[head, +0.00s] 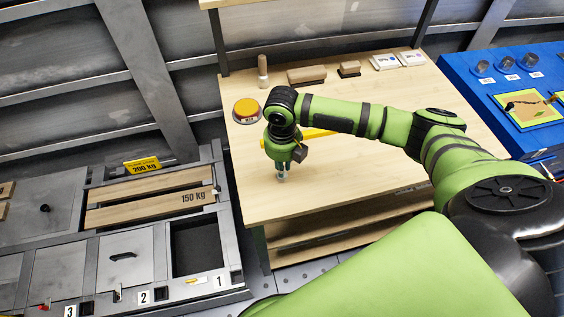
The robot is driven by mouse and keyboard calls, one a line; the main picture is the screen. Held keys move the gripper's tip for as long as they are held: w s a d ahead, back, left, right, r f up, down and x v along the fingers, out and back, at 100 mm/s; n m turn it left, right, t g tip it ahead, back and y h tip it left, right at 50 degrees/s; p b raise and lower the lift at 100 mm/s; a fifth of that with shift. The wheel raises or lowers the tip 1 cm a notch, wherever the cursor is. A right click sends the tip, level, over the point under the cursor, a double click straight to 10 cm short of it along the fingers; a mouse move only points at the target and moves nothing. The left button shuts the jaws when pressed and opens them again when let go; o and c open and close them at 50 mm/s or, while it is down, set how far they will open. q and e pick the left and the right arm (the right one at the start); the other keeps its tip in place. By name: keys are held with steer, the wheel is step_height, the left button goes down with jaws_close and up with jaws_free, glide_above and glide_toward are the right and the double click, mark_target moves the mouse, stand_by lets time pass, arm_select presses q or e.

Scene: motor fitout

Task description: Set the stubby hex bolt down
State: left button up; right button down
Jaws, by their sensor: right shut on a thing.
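My right gripper (283,176) points down over the left front part of the wooden workbench (350,180). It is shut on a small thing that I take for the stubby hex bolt. The bolt is mostly hidden by the fingers and too small to make out clearly. The fingertips look close to the bench top; I cannot tell whether the bolt touches it. My left gripper is not in view.
A yellow round-topped button (246,108) and a yellow bar (310,134) are near the gripper. Brushes (307,75) and small boxes (385,62) line the back. A blue panel (490,85) stands right. Numbered grey compartments (125,255) are at left. The bench front is clear.

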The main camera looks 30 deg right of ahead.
steer(key=c, duration=1.2)
jaws_free()
steer(key=shift+f, duration=0.15)
step_height(320, 180, up, 12)
steer(key=shift+r+b, duration=0.2)
steer(key=shift+b, duration=0.85)
